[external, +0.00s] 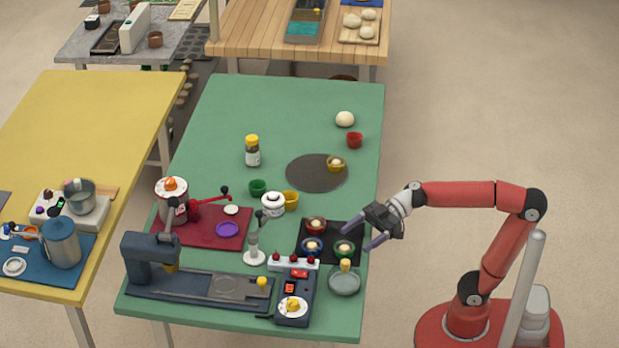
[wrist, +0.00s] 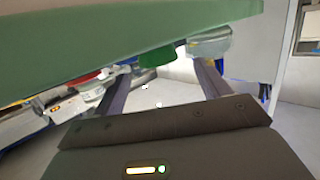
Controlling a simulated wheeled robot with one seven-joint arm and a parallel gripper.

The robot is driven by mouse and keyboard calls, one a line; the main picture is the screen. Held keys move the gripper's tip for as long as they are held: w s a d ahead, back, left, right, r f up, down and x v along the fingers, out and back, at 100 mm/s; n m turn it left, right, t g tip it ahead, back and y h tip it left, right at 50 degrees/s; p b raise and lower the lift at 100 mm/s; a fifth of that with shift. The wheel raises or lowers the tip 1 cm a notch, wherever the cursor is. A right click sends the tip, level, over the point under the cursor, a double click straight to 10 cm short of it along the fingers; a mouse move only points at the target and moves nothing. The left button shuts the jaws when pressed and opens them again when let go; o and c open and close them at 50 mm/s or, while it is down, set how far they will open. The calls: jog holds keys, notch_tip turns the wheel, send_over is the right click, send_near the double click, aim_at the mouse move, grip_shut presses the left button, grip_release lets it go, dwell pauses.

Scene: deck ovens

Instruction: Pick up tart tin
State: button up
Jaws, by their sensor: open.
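Small cup-like tins of several colours stand on the green table; I cannot tell which one is the tart tin meant. A red tin (external: 316,226), a blue tin (external: 312,247) and a green tin (external: 344,250) sit on a black mat (external: 329,229), each with a pale ball inside. Other tins are a yellow one (external: 336,165), a red one (external: 354,141) and a green one (external: 257,187). My gripper (external: 366,236) is open and empty at the table's right edge, just right of the mat. In the wrist view a green tin (wrist: 157,57) shows beyond the fingers.
A grey-green bowl (external: 345,283) stands in front of the mat. A white rack with red balls (external: 294,264) and a scale (external: 292,308) are to its left. A brown disc (external: 313,180) lies behind the mat.

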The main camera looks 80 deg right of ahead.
aim_at(337, 253)
jog(key=x, duration=0.4)
jog(key=shift+d+f+p, duration=0.1)
jog(key=shift+f+p, duration=0.15)
jog(key=shift+p, duration=0.05)
jog(key=c, duration=1)
jog(key=shift+r, duration=0.1)
